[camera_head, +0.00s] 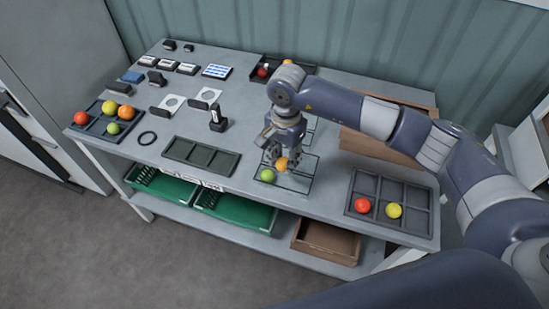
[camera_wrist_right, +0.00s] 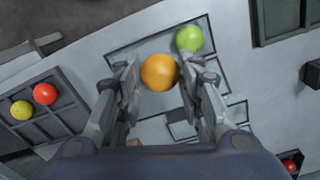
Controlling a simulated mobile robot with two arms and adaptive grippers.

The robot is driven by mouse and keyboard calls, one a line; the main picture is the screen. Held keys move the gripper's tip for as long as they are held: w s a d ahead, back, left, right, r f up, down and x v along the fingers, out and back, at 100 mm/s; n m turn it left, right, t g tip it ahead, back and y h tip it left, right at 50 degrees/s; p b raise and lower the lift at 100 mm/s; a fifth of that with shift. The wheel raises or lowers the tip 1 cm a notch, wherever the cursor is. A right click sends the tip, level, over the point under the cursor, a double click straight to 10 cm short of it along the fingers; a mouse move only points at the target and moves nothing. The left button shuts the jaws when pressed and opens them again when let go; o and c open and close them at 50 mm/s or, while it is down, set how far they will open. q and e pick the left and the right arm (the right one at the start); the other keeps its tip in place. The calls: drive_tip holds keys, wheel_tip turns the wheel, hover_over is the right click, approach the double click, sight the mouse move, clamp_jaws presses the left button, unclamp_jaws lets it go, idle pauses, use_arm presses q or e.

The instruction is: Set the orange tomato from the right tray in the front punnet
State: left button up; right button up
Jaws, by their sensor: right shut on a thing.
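My right gripper (camera_head: 284,157) is shut on the orange tomato (camera_head: 281,164), over the front punnet (camera_head: 296,190). The wrist view shows the orange tomato (camera_wrist_right: 158,73) between the two fingers. A green tomato (camera_head: 267,175) sits in the punnet's left front part, beside the held one; it also shows in the wrist view (camera_wrist_right: 189,38). I cannot tell whether the orange tomato touches the punnet floor. The right tray (camera_head: 410,223) holds a red tomato (camera_head: 362,205) and a yellow tomato (camera_head: 394,211); its other visible cells are empty. My left gripper is not in view.
A second punnet (camera_head: 311,124) lies behind, partly hidden by my arm. An empty dark tray (camera_head: 201,157) is to the left. A left tray (camera_head: 99,126) holds several tomatoes. A black upright device (camera_head: 217,120) stands between. A cardboard box (camera_head: 372,147) is behind my right arm.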

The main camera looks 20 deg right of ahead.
drive_tip(key=shift+d+f, duration=0.2)
drive_tip(key=shift+f, duration=0.35)
drive_tip(key=shift+f+b, duration=0.35)
drive_tip(key=shift+f, duration=0.05)
drive_tip(key=shift+a+f+b, duration=0.15)
drive_tip(key=shift+f+b, duration=0.15)
drive_tip(key=shift+f, duration=0.5)
drive_tip(key=shift+f+b, duration=0.75)
drive_tip(key=shift+f, duration=0.15)
drive_tip(key=shift+f+b, duration=0.4)
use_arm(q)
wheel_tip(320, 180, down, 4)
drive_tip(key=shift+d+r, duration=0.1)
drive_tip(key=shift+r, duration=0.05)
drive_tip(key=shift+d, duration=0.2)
use_arm(e)
drive_tip(key=shift+r, duration=0.1)
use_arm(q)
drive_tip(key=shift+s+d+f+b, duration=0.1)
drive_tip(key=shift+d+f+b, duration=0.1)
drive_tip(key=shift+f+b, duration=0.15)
